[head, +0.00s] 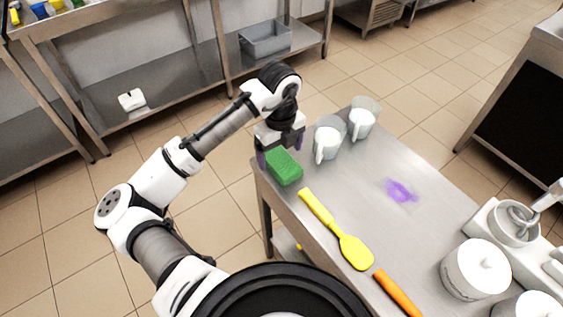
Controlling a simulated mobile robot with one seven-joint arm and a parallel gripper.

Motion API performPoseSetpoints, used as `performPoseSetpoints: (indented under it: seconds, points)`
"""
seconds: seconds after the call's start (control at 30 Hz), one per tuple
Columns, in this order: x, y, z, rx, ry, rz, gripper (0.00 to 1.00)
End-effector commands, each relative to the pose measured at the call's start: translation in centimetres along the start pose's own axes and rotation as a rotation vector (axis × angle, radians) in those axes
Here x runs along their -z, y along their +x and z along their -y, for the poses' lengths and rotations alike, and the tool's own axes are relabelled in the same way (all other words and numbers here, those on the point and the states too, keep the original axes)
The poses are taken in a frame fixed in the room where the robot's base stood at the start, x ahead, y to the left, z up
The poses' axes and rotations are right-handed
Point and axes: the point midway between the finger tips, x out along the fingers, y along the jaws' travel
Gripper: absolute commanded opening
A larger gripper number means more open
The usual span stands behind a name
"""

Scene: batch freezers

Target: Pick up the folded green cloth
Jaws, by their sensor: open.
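The folded green cloth (284,168) lies on the near left corner of the steel table (345,185). It looks like a thick green block with a textured top. My gripper (281,153) is directly above it, pointing down, with its purple-tipped fingers apart. One finger shows at the cloth's left side and the other behind its right side. I cannot tell whether the fingers touch the cloth. The gripper hides the cloth's far edge.
Two jugs with white contents (327,139) (362,120) stand just right of my gripper. A yellow spatula (340,232) and an orange-handled tool (397,292) lie nearer. A purple smear (400,191) marks the clear middle. White lidded tubs (474,270) and a machine (513,222) are at right.

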Motion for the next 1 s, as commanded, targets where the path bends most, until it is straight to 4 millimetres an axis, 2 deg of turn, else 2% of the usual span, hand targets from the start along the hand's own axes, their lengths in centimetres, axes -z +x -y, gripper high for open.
performPoseSetpoints:
  seconds: [0.3, 0.57, 0.9, 0.93, 1.0]
  points:
    - [-0.2, 4.0, 0.5, -0.001, -0.001, -0.001, 0.87]
    - [-0.2, 4.4, 0.5, 0.000, 0.000, 0.000, 0.87]
    - [-0.2, 4.4, 0.5, 0.000, 0.000, 0.000, 0.43]
    - [-0.2, 4.4, 0.5, 0.000, 0.000, 0.000, 0.39]
    - [-0.2, 4.3, 0.5, 0.000, 0.000, 0.000, 0.39]
